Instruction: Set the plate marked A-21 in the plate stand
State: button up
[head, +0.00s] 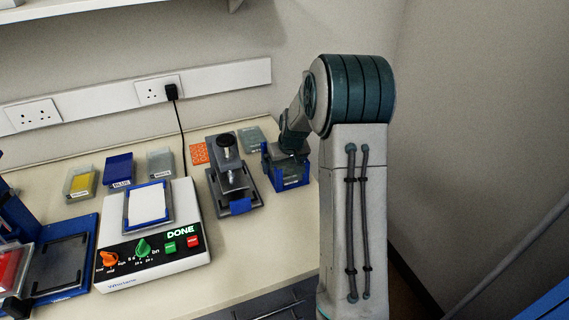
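My arm reaches over the back right of the bench. My gripper (289,153) points down at a blue open-framed holder (291,185), which may be the plate stand. My wrist covers the top of the holder, so I cannot tell whether the gripper is open or shut, or whether a plate is between the fingers. No A-21 mark can be read. A white plate (149,204) in a blue and grey frame sits on top of the white mixer. A flat grey-green piece (250,138) lies behind the holder; its label is too small to read.
The white mixer (150,262) shows DONE. A grey device with a black knob (229,178) stands just left of the holder. An orange rack (199,154) and several bins, including a blue one (119,172), line the back. A blue platform (75,290) is at left.

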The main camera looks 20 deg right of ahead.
jog(key=shift+r+p, duration=0.3)
jog(key=shift+p, duration=0.05)
jog(key=b+v, duration=0.2)
jog(key=v, duration=0.9)
jog(key=s+a, duration=0.4)
jog(key=s, duration=0.5)
jog(key=s+a+r+g, duration=0.1)
jog(key=s+a, duration=0.3)
jog(key=s, duration=0.6)
jog(key=s+a, duration=0.4)
jog(key=s, duration=0.5)
jog(key=shift+s+a+r+g, duration=0.25)
jog(key=shift+a+g, duration=0.05)
